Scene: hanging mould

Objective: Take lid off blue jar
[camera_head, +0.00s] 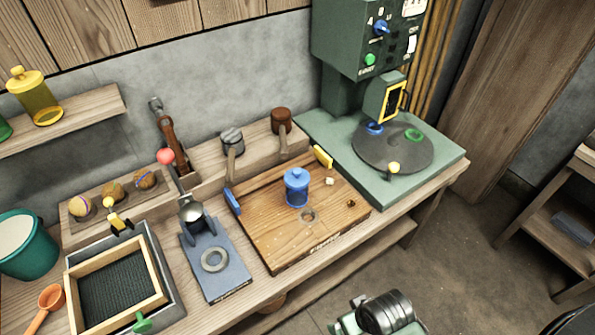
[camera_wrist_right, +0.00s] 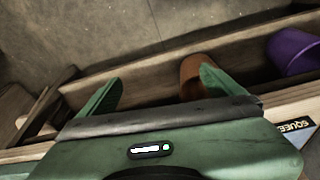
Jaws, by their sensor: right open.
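The blue jar (camera_head: 296,195) stands upright on a wooden board (camera_head: 262,240) in the middle of the bench in the head view. Its blue lid (camera_head: 297,175), with a round knob on top, sits on the jar. My right gripper (camera_wrist_right: 160,76) shows in the right wrist view with its two green fingers wide apart and nothing between them. The jar is not in that view. A green and black part at the bottom of the head view looks like my right arm, well in front of the board. My left gripper is not in view.
Small pieces and a ring mark lie near the jar. A blue-handled tool (camera_head: 232,201) and a yellow block (camera_head: 323,157) flank the board. A green press (camera_head: 345,90) stands behind right. A grey-blue stand (camera_head: 228,283) is left. The wrist view shows a brown pot (camera_wrist_right: 196,72) and a purple bucket (camera_wrist_right: 296,50).

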